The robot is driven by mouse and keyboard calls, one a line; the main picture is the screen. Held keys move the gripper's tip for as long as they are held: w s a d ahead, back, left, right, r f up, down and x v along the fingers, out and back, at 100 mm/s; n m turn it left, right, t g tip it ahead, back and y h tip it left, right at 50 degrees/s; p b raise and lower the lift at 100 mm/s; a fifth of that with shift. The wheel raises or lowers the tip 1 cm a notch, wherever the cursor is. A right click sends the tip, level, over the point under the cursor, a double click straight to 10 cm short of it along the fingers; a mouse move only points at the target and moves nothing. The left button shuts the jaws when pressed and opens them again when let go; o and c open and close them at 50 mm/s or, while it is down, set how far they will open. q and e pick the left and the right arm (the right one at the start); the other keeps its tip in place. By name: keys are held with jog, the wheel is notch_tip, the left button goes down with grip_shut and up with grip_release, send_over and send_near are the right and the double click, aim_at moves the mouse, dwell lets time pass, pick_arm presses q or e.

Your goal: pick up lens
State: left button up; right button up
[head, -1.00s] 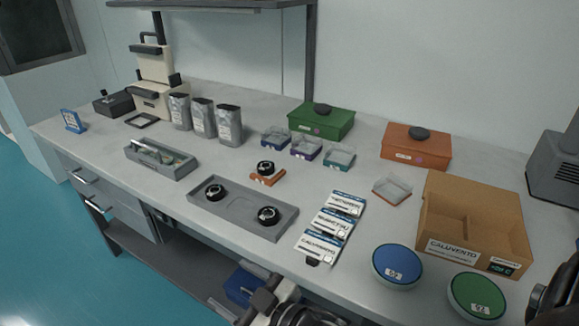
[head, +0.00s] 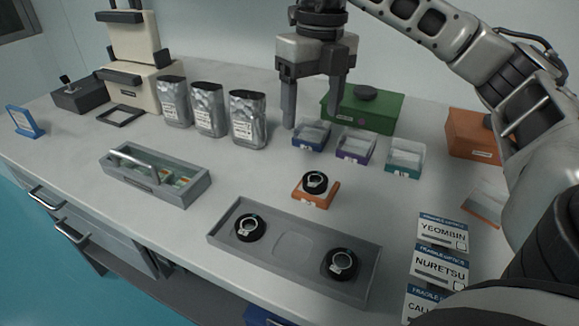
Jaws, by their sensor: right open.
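A black ringed lens (head: 315,182) sits on a small orange block (head: 316,196) in the middle of the table. Two more black ringed lenses lie in the grey tray in front of it, one at the left end (head: 250,227) and one at the right end (head: 341,263). My right gripper (head: 311,112) points down, with its two fingers apart and nothing between them. In the picture it is above and behind the lens on the orange block, near the small clear-lidded boxes. My left gripper is not in view.
The grey tray (head: 293,246) has an empty middle recess. Small boxes (head: 356,146), a green box (head: 384,117) and silver pouches (head: 248,118) stand behind. A grey carrier (head: 191,190) is left, labelled cards (head: 441,231) right. My right arm covers the right side.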

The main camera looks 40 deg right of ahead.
jog(key=d, duration=0.2)
jog(key=b, duration=0.2)
send_over(317, 180)
jog(key=shift+m+h, duration=0.3)
notch_tip(317, 180, down, 8)
jog(key=shift+w+f, duration=0.1)
jog(key=shift+f, duration=3.35)
jog(key=c, duration=1.1)
